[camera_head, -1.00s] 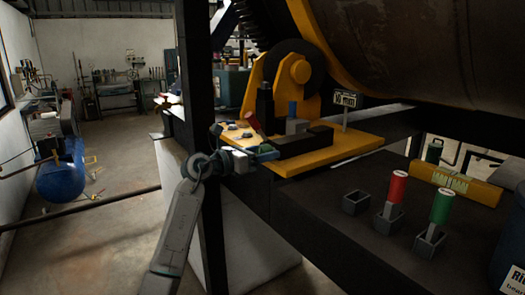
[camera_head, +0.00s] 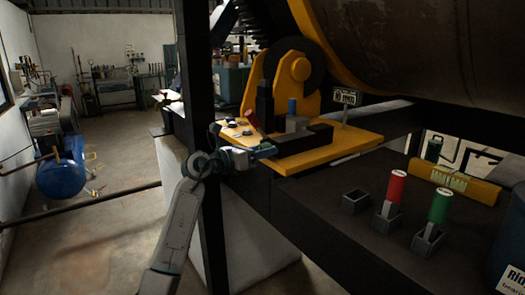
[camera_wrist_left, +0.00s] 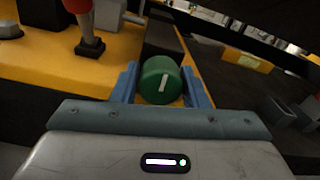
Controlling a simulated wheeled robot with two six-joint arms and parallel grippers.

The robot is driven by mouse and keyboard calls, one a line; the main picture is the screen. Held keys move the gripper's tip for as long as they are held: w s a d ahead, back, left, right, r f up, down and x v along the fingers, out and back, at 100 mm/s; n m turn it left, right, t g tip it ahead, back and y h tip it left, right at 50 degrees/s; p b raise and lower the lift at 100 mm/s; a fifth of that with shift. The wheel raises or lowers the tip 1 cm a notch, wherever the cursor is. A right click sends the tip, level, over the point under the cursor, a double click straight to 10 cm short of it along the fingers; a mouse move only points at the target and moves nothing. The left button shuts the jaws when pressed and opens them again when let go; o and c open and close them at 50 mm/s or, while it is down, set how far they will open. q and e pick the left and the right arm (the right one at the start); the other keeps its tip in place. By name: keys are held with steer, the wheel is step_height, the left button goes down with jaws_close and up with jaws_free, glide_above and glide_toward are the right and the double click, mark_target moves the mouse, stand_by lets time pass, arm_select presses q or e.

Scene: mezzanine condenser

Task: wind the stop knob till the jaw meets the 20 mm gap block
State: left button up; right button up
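The stop knob (camera_wrist_left: 160,82) is green with a white mark and sits between my left fingers in the left wrist view. My left gripper (camera_head: 264,151) is at the near left end of the yellow-plated fixture, its fingers against both sides of the knob. A grey block with a blue handle (camera_head: 291,121) stands on the fixture, beside the dark jaw part (camera_head: 305,139); its size is not readable. Whether the jaw touches that block cannot be told. My right gripper is not in view.
A red-handled lever (camera_wrist_left: 86,22) stands close to my left fingers. An empty grey socket (camera_head: 354,203) and two sockets with red (camera_head: 396,186) and green (camera_head: 440,207) handled pieces are on the dark bench. A small mm sign (camera_head: 344,97) stands behind.

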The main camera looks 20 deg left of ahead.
arm_select(q)
steer(key=o, duration=0.3)
steer(key=b+v, duration=0.4)
steer(key=v, duration=0.6)
steer(key=shift+s+a, duration=0.25)
steer(key=shift+a, duration=0.05)
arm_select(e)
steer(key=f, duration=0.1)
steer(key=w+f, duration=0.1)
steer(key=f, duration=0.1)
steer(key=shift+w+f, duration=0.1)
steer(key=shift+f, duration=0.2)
